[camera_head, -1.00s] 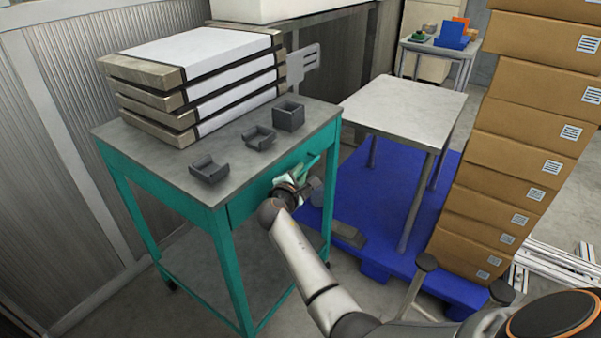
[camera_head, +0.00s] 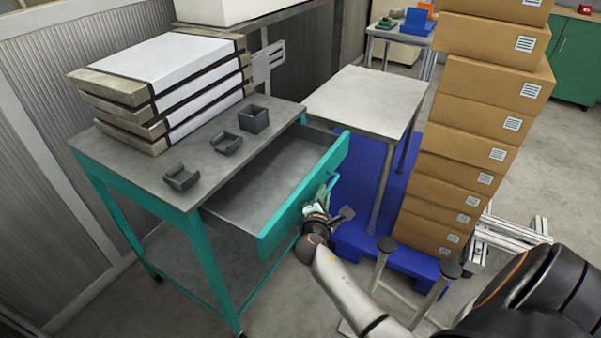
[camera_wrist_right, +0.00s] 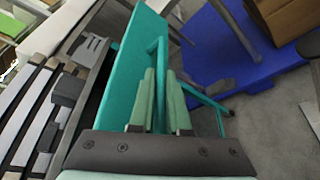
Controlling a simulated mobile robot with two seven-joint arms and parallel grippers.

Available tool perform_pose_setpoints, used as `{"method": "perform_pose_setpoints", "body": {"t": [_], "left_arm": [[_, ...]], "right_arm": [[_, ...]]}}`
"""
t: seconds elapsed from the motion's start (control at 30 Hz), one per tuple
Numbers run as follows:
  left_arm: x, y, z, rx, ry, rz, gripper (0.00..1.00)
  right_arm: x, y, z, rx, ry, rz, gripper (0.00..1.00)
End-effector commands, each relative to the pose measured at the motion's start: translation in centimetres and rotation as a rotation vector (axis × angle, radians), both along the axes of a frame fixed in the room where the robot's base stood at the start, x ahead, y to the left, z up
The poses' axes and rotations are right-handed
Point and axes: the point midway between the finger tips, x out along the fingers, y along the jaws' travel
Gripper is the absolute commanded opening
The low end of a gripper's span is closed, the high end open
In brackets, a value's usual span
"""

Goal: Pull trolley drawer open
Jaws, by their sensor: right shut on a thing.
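The teal trolley (camera_head: 120,190) with a grey top stands at the left in the head view. Its drawer (camera_head: 265,190) is pulled well out, and its grey inside looks empty. My right gripper (camera_head: 322,198) is at the drawer's teal front. In the right wrist view, the fingers (camera_wrist_right: 160,100) are on either side of the teal handle (camera_wrist_right: 158,60), shut on it. The drawer front (camera_wrist_right: 128,75) runs along the left of the fingers. My left gripper is not in view.
Stacked flat cases (camera_head: 165,85) and several small dark holders (camera_head: 182,177) are on the trolley top. A light table (camera_head: 370,102) on a blue pallet (camera_head: 350,225) stands behind the drawer. A tall stack of cardboard boxes (camera_head: 480,120) is to the right. Grey floor is free in front.

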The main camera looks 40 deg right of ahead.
Motion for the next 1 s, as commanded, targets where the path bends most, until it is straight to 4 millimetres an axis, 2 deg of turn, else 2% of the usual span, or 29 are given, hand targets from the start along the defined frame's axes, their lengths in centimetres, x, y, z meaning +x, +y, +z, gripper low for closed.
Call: {"method": "perform_pose_setpoints", "body": {"t": [0.03,0.2,0.4,0.6,0.97,1.0], "left_arm": [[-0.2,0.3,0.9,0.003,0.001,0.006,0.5],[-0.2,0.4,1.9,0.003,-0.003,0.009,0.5],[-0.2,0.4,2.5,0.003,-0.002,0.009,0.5],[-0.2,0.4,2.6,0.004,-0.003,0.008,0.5],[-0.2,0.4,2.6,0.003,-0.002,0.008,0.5],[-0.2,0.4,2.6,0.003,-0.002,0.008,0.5]], "right_arm": [[-1.6,-0.7,0.5,-0.004,0.003,-0.002,0.0],[-5.3,-2.2,0.3,-0.002,0.001,-0.001,0.0],[-8.0,-3.4,0.2,-0.002,-0.001,-0.002,0.0],[-9.1,-3.9,0.1,-0.002,-0.002,-0.003,0.0],[-9.2,-4.0,0.0,-0.002,-0.002,-0.004,0.0],[-9.2,-4.0,0.0,-0.002,-0.002,-0.004,0.19]]}}
